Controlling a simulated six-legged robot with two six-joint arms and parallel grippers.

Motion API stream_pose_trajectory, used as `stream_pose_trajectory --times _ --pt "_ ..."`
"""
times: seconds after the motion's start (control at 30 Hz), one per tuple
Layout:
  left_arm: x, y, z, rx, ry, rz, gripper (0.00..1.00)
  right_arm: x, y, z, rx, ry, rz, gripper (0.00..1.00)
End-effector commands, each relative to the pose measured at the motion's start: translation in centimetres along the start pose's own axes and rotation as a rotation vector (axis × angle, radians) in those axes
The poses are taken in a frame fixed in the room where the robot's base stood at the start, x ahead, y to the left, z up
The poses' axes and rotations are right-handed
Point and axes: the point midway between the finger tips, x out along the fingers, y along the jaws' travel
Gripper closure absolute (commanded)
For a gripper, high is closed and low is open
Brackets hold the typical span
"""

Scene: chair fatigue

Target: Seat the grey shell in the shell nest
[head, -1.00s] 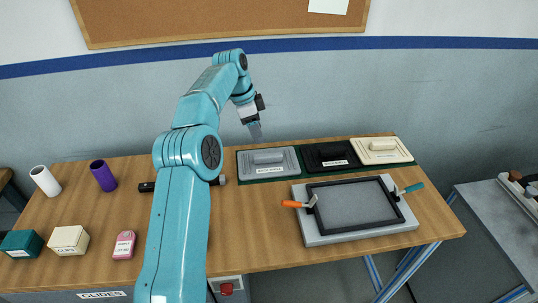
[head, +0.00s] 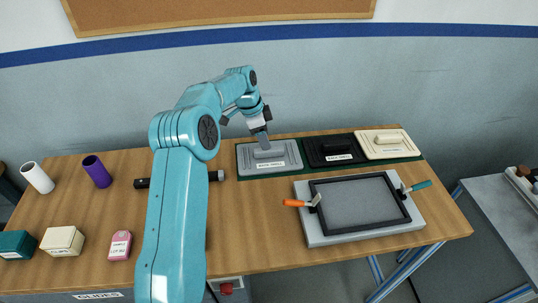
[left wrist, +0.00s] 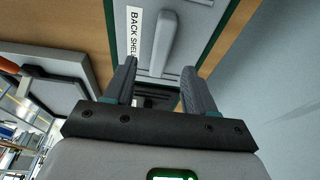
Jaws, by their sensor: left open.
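The grey shell (head: 244,160) lies flat on a green strip at the back of the table, with a raised bar handle and a white label. It also shows in the left wrist view (left wrist: 192,28), its label reading "BACK SHELL". My left gripper (head: 264,142) is open, just above the shell's handle; in the left wrist view its two fingers (left wrist: 159,72) are apart, with the handle ahead of the gap and nothing between them. A light grey block with a black rectangular frame (head: 313,222), apparently the shell nest, lies front right, its inside empty. My right gripper is not in view.
A black shell (head: 342,145) and a cream shell (head: 384,152) lie right of the grey one. Orange (head: 294,203) and teal (head: 421,186) handled clamps flank the frame. Cups and small boxes stand at the left. Bare wood lies left of the block.

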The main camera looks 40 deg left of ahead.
Motion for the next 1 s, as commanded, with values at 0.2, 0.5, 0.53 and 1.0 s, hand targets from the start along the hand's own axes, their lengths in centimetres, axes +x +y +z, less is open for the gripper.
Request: stream_pose_trajectory --times 0.2,0.5,0.53,1.0 --pt "1.9 -0.1 0.0 0.000 -0.002 0.006 0.45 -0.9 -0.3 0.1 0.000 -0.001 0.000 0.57" --pt "5.8 -0.4 0.1 0.000 -0.001 0.003 0.45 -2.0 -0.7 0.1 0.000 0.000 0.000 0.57" --pt "5.9 -0.4 0.2 0.000 -0.001 0.002 0.45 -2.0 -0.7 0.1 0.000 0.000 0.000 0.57" --pt "5.8 -0.4 0.1 0.000 0.000 0.001 1.00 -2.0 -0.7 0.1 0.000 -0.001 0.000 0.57"
